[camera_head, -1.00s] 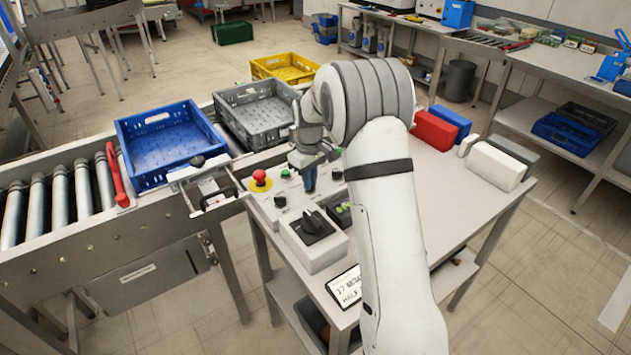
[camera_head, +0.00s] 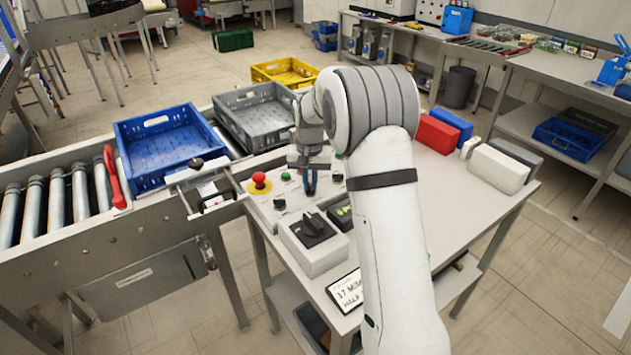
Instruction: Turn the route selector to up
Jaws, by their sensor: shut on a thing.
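The control panel (camera_head: 262,207) lies on the near left part of the table. My gripper (camera_head: 310,193) points down at the panel, with its blue fingers shut on a small control there. The fingers mostly hide that control, and I cannot read its label or setting. It appears to be the route selector. A larger black rotary knob (camera_head: 314,226) on a raised grey box stands nearer to me, clear of the fingers. A small black knob (camera_head: 279,203) sits left of my gripper.
A red mushroom button (camera_head: 259,180) and a green button (camera_head: 285,175) are close on the left. A blue crate (camera_head: 128,150) and a grey crate (camera_head: 226,122) stand on the conveyor. Red, blue and white boxes (camera_head: 500,169) line the table's far right side. The table's middle right is clear.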

